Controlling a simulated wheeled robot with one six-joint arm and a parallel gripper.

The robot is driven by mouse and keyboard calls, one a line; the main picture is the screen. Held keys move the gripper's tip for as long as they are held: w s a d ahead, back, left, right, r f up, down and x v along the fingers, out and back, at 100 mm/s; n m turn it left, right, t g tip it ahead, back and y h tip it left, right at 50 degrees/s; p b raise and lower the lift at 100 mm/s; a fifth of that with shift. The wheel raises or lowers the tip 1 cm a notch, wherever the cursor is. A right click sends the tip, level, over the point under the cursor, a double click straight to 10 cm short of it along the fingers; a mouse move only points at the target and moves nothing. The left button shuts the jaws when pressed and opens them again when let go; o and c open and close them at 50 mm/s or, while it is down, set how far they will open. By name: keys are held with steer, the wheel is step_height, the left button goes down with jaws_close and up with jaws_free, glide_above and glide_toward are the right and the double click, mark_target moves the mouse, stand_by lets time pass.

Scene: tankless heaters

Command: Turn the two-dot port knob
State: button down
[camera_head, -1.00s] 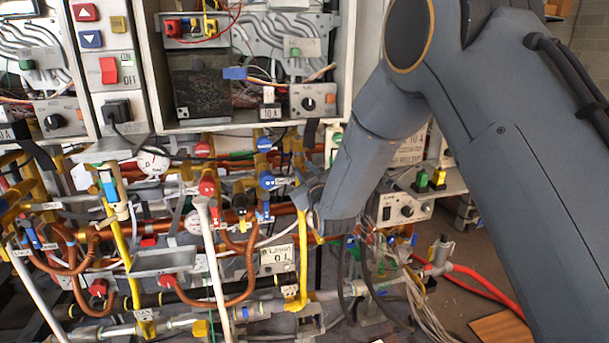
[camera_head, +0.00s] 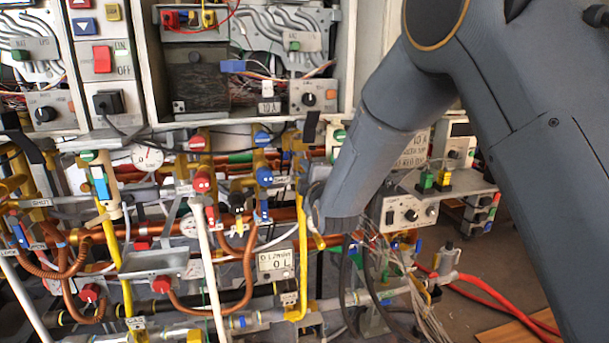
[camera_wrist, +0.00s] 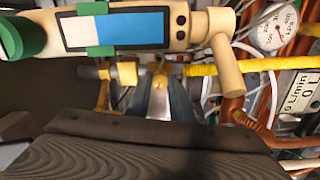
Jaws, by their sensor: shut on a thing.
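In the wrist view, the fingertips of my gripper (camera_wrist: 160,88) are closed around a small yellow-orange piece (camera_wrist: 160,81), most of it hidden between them. I cannot tell whether this piece is the port knob. Just above the fingers lies a cream valve body (camera_wrist: 210,24) with a blue and white window and green bands. Two black dots (camera_wrist: 181,14) show near its right end, and a green cap (camera_wrist: 22,38) is at its left. In the head view, my arm hides the fingers and whatever they hold; a green cap (camera_head: 338,135) shows beside the arm.
Copper and yellow pipes crowd around the gripper. A round gauge (camera_wrist: 274,27) and a flow display (camera_wrist: 300,92) are at the right in the wrist view; the display also shows in the head view (camera_head: 277,264). Red hoses (camera_head: 490,290) lie on the floor at right.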

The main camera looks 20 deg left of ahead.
steer(key=shift+f+n+b, duration=0.1)
steer(key=shift+n+b, duration=0.6)
steer(key=shift+n, duration=3.1)
steer(key=c, duration=1.6)
jaws_free()
steer(key=shift+o, duration=0.2)
steer(key=b+v, duration=0.1)
steer(key=v, duration=0.6)
steer(key=shift+s+d+b, duration=0.2)
steer(key=shift+s+b, duration=0.1)
steer(key=shift+s, duration=0.05)
